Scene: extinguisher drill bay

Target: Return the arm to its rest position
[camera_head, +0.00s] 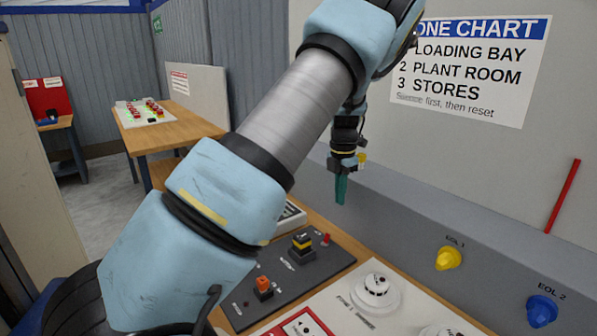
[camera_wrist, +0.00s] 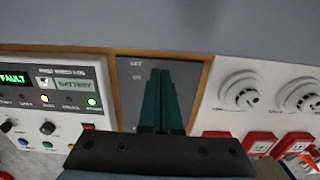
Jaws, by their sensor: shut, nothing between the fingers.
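My gripper (camera_head: 341,190) hangs from my raised arm with its green fingers pointing down, above the back of the bench by the grey wall ledge. In the wrist view its two fingers (camera_wrist: 160,95) lie together, shut and empty. They show in front of a dark grey switch panel (camera_wrist: 130,75), which they partly cover. My arm crosses the middle of the head view and hides part of the bench.
The dark panel (camera_head: 331,262) bears a yellow-black switch (camera_head: 301,246) and an orange switch (camera_head: 263,286). A white detector (camera_head: 376,291) stands on a pale board. Yellow (camera_head: 448,258) and blue (camera_head: 541,310) knobs and a red rod (camera_head: 563,196) are at right. A fault display panel (camera_wrist: 45,90) is left.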

